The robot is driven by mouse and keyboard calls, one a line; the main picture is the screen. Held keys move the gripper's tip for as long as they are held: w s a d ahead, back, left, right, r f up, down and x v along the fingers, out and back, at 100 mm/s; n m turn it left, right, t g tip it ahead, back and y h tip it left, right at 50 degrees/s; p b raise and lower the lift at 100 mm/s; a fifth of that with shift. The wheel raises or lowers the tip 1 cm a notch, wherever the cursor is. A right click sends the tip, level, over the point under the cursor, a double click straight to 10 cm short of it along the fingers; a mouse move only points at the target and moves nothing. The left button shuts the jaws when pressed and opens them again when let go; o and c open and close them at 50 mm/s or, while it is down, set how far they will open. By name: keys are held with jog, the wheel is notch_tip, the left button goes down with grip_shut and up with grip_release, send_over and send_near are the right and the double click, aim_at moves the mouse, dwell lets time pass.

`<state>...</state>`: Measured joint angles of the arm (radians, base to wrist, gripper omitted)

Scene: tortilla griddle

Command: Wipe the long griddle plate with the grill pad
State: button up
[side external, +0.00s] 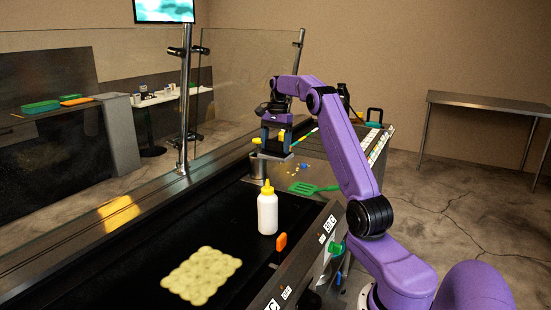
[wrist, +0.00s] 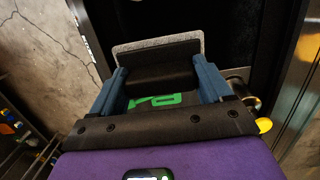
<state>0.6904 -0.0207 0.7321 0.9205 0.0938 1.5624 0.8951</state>
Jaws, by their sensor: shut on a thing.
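The long griddle plate (side external: 140,242) is a dark flat surface running from the lower left toward the far middle in the side view. My gripper (side external: 276,146) is above the far end of the griddle, near a metal container. Its blue fingers (wrist: 163,75) are shut on the black holder of the grill pad (wrist: 190,44), whose light grey pad edge shows beyond the holder in the wrist view. In the side view the pad (side external: 272,156) is a thin grey slab under the fingers, held up in the air. Its underside is hidden.
A white bottle with a yellow cap (side external: 267,213) stands on the griddle. A green spatula (side external: 312,188) and a metal container (side external: 258,168) are near the far end. A glass screen lines the left.

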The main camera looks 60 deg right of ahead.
jog(key=w+a+n+g, duration=0.15)
jog(key=a+n, duration=0.35)
jog(key=a, duration=1.1)
jog(key=w+a+n+t, duration=0.1)
jog(key=w+a+n, duration=0.25)
jog(key=a, duration=1.35)
notch_tip(320, 180, down, 15)
jog(key=shift+s+d+f, duration=0.2)
jog(key=shift+s+d, duration=0.1)
jog(key=shift+s, duration=0.1)
jog(key=shift+n+g, duration=0.25)
jog(key=shift+f, duration=2.4)
jog(key=shift+f, duration=0.6)
